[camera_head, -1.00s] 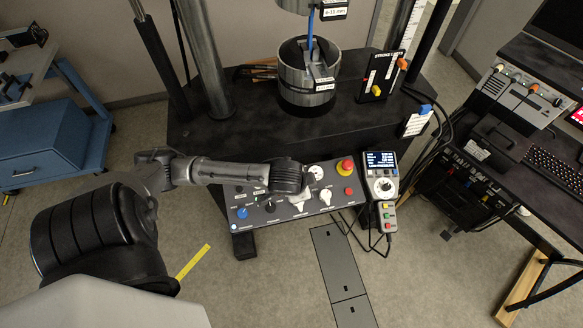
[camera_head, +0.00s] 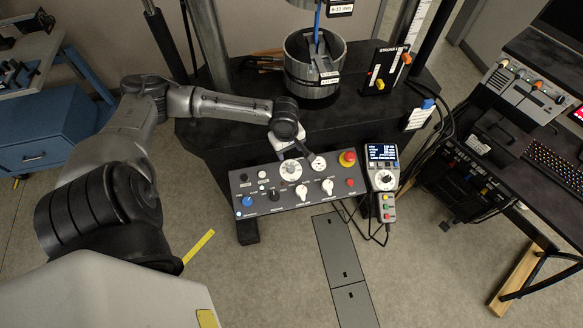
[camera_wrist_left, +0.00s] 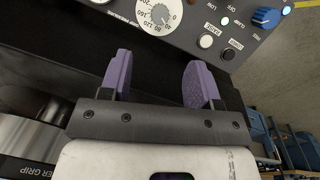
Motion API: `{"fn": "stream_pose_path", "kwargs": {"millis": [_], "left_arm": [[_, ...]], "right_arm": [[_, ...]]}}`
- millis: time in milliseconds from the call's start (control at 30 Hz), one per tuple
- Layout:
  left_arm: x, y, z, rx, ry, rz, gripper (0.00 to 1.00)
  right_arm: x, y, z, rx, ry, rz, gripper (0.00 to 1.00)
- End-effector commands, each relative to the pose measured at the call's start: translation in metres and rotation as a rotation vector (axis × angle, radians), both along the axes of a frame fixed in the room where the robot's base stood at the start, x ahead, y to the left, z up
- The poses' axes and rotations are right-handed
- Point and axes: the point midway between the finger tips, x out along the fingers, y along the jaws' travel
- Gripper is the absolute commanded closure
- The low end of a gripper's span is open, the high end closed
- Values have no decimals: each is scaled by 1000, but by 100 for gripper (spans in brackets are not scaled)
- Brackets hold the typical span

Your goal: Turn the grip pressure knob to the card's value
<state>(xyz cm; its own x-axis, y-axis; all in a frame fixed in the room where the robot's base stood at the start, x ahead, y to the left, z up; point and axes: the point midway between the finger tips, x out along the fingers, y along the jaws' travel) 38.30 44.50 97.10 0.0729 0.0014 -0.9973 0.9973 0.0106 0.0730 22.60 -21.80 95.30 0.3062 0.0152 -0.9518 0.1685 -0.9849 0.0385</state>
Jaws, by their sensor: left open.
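The control panel (camera_head: 262,203) carries several knobs. A large round white dial (camera_head: 290,171) is at its upper middle. The left wrist view shows a white numbered dial (camera_wrist_left: 158,14), partly cut off at the top. My left gripper (camera_head: 301,153) is over the panel's back edge by the large dial. In the left wrist view its purple fingers (camera_wrist_left: 157,78) are apart and empty. My right gripper is out of view.
A red emergency button (camera_head: 347,157) is at the panel's right end, beside a handheld unit with a screen (camera_head: 382,152). A metal grip cylinder (camera_head: 314,76) stands behind, with dark columns to its left.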

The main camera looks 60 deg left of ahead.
Motion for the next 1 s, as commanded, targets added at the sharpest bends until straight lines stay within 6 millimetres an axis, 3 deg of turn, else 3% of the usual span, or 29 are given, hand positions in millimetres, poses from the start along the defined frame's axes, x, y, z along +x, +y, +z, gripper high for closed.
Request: {"fn": "stream_pose_path", "kwargs": {"millis": [600,1000], "left_arm": [[7,-1,-105,-1,1,0,43],[9,-1,-132,0,0,-1,43]], "right_arm": [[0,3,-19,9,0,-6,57],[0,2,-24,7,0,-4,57]]}}
